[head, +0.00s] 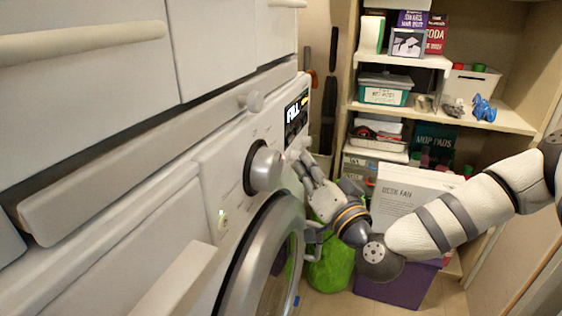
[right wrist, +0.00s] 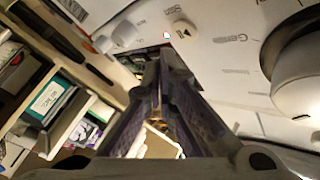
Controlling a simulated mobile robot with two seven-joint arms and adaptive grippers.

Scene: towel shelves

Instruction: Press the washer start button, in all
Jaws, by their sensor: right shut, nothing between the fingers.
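The white washer (head: 215,165) fills the left and middle of the head view. Its display (head: 297,107) reads what looks like "FILL", and a large round dial (head: 265,168) sticks out beside it. My right gripper (head: 303,160) is shut and empty, its fingertips close to the panel just right of the dial. In the right wrist view, the shut fingers (right wrist: 168,65) point at the panel. A round button with a triangle mark (right wrist: 183,31) lies just beyond the tips. I cannot tell whether they touch the panel. In the head view the fingers hide this area. My left gripper is not in view.
The round door (head: 262,255) is below the dial. Shelves (head: 515,120) with boxes and bins stand behind at the right.

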